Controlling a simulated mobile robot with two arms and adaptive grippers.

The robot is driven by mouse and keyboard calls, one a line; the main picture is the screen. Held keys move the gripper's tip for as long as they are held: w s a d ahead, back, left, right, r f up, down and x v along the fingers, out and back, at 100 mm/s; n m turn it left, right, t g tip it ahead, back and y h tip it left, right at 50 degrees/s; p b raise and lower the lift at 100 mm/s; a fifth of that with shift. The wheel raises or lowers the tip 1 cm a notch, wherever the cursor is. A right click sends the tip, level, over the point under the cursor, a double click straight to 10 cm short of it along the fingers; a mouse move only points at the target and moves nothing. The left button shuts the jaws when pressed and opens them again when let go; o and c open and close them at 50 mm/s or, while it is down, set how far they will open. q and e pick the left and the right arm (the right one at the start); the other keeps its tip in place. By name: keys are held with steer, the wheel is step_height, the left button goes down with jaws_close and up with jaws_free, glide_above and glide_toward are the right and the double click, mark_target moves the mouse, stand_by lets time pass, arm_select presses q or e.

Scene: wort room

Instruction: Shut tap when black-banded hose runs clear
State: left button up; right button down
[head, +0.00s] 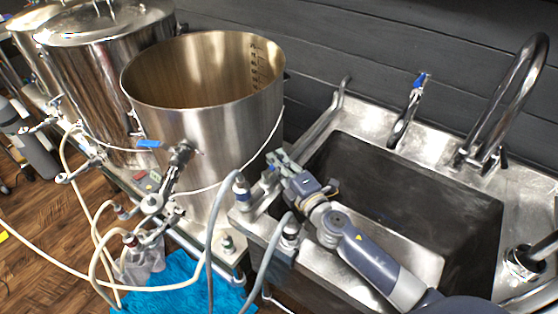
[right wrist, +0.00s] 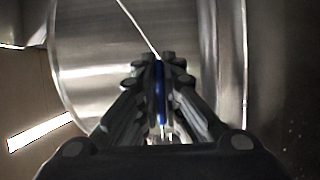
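My right gripper (head: 273,163) reaches from the lower right over the sink's left rim. In the right wrist view its fingers (right wrist: 160,72) are closed around a narrow blue piece (right wrist: 160,92), which looks like a tap handle. Which one is the black-banded hose I cannot tell, nor can I see the liquid's colour. My left gripper is not in view.
The sink (head: 400,185) has a tall curved faucet (head: 515,90) and a blue-handled tap (head: 410,105). Pale hoses (head: 85,190) loop at left above a blue cloth (head: 185,285).

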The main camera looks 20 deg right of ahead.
steer(key=shift+s+d+m+t+h, duration=0.1)
steer(key=shift+s+m+t+h, duration=0.1)
steer(key=shift+m+h, duration=0.35)
steer(key=shift+s+d+m+t+h, duration=0.15)
steer(key=shift+m+h, duration=0.1)
steer(key=shift+h, duration=0.5)
steer(key=c, duration=1.7)
jaws_free()
